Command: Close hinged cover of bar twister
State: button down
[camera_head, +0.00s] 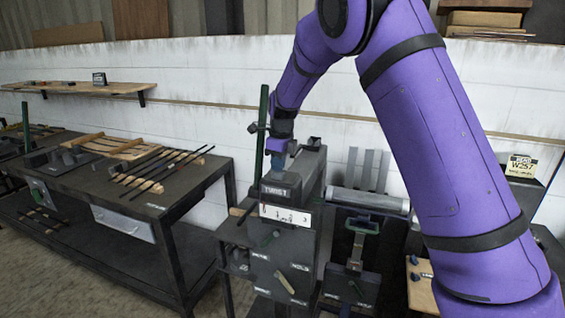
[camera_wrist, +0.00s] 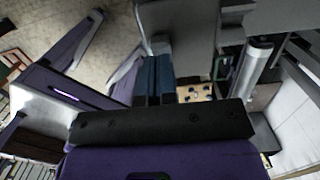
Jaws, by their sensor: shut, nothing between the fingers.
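The bar twister (camera_head: 283,250) is a dark grey machine in the middle of the head view, with a "TWIST" plate and a white label on its front. A raised dark panel (camera_head: 312,170) stands at its upper right and looks like the hinged cover; its exact angle is unclear. My gripper (camera_head: 278,168) points down just above the machine's top, left of that panel. In the wrist view my gripper (camera_wrist: 153,68) shows its blue fingers together and empty, with a grey surface (camera_wrist: 188,22) close beyond them. Whether the fingers touch the machine is unclear.
A green upright bar (camera_head: 262,135) stands just left of my gripper. A workbench (camera_head: 150,205) with dark rods and wooden racks is at left. A grey roller (camera_head: 368,200) lies to the right of the twister. A wall shelf (camera_head: 70,88) hangs behind.

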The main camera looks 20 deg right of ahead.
jog(key=shift+w+a+f, duration=0.1)
jog(key=shift+a+f, duration=0.15)
jog(key=shift+f, duration=0.1)
dwell(0.5)
